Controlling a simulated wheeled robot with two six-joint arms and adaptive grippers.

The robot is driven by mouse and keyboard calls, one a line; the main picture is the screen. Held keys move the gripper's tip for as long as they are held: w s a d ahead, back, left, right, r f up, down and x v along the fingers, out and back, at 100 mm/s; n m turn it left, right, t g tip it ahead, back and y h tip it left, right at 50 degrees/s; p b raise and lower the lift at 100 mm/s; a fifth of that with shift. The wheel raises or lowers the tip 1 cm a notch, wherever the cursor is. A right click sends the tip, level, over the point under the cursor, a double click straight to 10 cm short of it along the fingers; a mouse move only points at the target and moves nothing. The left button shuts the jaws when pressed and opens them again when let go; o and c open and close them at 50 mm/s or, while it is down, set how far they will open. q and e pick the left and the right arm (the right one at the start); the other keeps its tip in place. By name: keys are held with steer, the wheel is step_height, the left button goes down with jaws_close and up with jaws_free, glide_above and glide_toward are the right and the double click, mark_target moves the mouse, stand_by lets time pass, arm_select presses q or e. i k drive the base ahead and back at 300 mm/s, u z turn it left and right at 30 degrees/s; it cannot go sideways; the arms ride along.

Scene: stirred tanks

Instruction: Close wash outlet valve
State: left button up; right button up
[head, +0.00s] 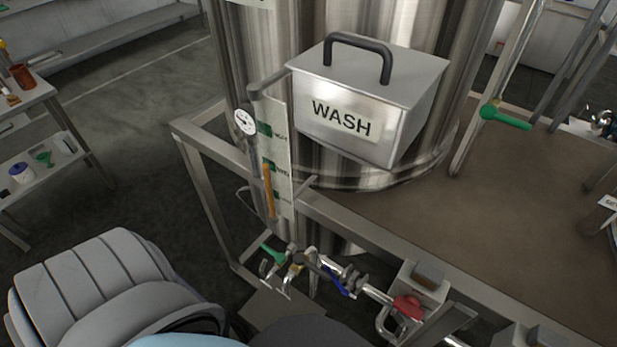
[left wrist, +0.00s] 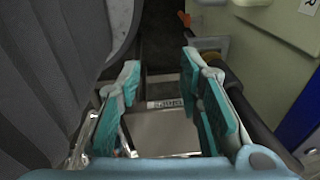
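A large steel tank with a lidded box labelled WASH (head: 345,120) stands at the top middle of the head view. Below it, a row of small pipe valves runs along the frame's front: a green handle (head: 272,253), a blue handle (head: 335,283) and a red handle (head: 408,307). I cannot tell which of them is the wash outlet valve. Another green handle (head: 505,117) sits on a vertical pipe to the right. My left gripper (left wrist: 160,65) is open, its two teal fingers apart with nothing between them, and no valve is recognisable near it. My right gripper is in neither view.
A steel frame (head: 208,138) surrounds the tank, with a brown deck (head: 530,190) to the right. A gauge and level strip (head: 277,145) hang on its left corner. A shelf cart (head: 42,168) stands at the far left. Open floor lies between. A pale panel (left wrist: 262,50) stands right of my left gripper.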

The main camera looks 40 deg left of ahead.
mark_target(344, 291)
steer(key=u, duration=1.3)
steer(key=k, duration=0.9)
steer(key=z, duration=1.3)
steer(key=i, duration=0.5)
steer(key=u, duration=0.05)
